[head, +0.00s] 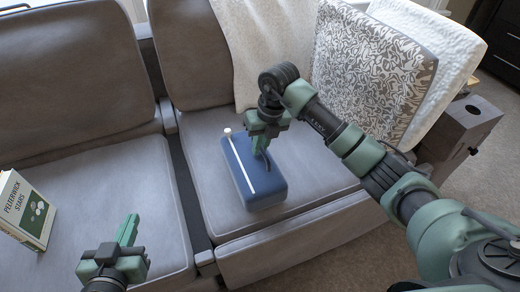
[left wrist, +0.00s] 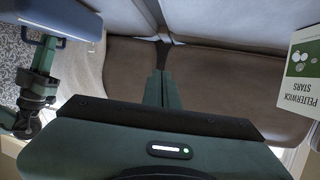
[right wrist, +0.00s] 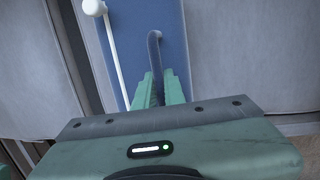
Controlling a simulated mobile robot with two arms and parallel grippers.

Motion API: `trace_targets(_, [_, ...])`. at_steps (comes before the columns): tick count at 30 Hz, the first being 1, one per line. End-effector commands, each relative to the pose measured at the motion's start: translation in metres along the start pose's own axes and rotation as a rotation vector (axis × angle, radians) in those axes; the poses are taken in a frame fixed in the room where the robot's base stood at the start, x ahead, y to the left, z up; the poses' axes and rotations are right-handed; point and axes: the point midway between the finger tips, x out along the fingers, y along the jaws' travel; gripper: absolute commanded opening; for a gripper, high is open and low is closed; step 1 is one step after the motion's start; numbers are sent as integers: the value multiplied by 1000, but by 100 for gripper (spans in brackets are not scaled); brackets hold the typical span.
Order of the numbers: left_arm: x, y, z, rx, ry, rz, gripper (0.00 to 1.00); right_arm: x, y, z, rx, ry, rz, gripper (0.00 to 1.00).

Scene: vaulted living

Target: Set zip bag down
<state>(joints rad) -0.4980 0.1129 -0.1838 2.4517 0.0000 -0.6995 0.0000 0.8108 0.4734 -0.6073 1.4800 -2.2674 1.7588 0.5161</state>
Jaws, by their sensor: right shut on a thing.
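The zip bag (head: 268,174) is a blue box-like bag with a white zip line, a pale round zip end and a dark blue loop handle. It is at the right seat cushion of the sofa; I cannot tell whether its underside touches the cushion. It also shows in the left wrist view (left wrist: 62,22) and in the right wrist view (right wrist: 135,48). My right gripper (head: 262,148) is shut on the bag's handle (right wrist: 155,52), above the bag. My left gripper (head: 128,230) is shut and empty, over the left seat's front part.
The grey sofa's left seat cushion (head: 100,195) has free room. A book titled Pelterwick Stars (head: 26,208) stands at the far left. A patterned pillow (head: 365,75), a white pillow (head: 440,50) and a cream throw (head: 265,45) are behind the bag. A grey box-like thing (head: 462,128) stands at right.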

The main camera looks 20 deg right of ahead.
Motion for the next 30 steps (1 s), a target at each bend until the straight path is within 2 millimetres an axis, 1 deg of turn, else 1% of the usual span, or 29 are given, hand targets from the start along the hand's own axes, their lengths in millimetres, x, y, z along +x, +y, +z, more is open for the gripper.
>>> trace_targets(1, [1,1,-4,0,27,2,0,5,0,0,0,-2,3,0])
trace_targets(4, [2,2,-11,0,55,3,0,8,0,0,0,-3,3,0])
trace_targets(9, [1,2,-12,0,57,3,0,7,0,0,-1,-3,2,0])
trace_targets(10, [1,2,-11,0,57,3,0,9,-1,-1,-1,0,1,13])
trace_targets(11, [1,2,-11,0,57,3,0,9,-1,-1,-1,0,1,22])
trace_targets(12, [1,2,-11,0,56,3,0,9,-1,-1,-1,0,1,32])
trace_targets(21, [1,1,-11,0,56,3,0,8,-1,-1,-1,0,1,32])
trace_targets(24, [1,1,-11,0,47,2,0,4,-1,-1,-1,-1,0,32])
trace_targets(26, [0,0,-3,0,6,1,0,-1,-1,0,-1,-2,0,32])
trace_targets(30, [-7,-3,22,-1,-123,-6,0,-20,-1,0,-3,-3,-1,32])
